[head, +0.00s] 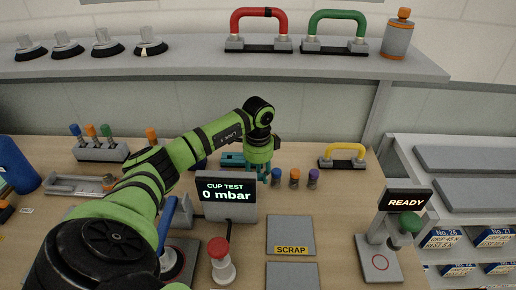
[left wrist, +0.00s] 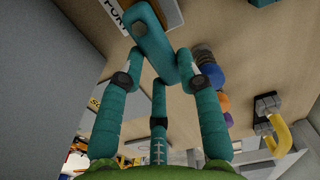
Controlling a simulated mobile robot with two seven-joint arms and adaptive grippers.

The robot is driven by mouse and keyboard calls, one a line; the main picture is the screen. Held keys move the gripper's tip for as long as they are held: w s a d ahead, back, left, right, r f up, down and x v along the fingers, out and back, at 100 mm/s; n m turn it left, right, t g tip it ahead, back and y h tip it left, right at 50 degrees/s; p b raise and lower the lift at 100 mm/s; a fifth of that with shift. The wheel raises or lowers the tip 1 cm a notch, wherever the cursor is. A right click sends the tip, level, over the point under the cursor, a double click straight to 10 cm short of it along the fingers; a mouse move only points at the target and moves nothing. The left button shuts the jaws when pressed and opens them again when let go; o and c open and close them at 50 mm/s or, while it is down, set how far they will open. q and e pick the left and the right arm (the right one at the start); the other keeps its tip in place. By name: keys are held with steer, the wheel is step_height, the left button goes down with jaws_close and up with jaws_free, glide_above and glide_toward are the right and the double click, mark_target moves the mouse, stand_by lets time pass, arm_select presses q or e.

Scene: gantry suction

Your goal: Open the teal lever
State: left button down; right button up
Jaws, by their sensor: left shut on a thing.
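The teal lever (head: 232,159) is on the bench behind the cup test display, largely hidden by my left arm and gripper in the head view. In the left wrist view the teal lever (left wrist: 152,48) shows as a teal bar between my fingers. My left gripper (head: 263,172) points down at the lever's right end. Its teal fingers (left wrist: 160,72) are shut on the lever in the left wrist view. The lever's base and its exact angle are hard to make out. My right gripper is not in view.
A display reading 0 mbar (head: 227,194) stands just in front. Small blue, orange and purple-capped parts (head: 295,178) stand right of the gripper. A yellow handle (head: 343,157) is farther right. A red knob (head: 219,250) and a READY stand (head: 404,199) are nearer. A shelf (head: 200,64) runs above.

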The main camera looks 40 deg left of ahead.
arm_select(q)
steer(key=c, duration=0.8)
jaws_free()
steer(key=shift+c, duration=0.2)
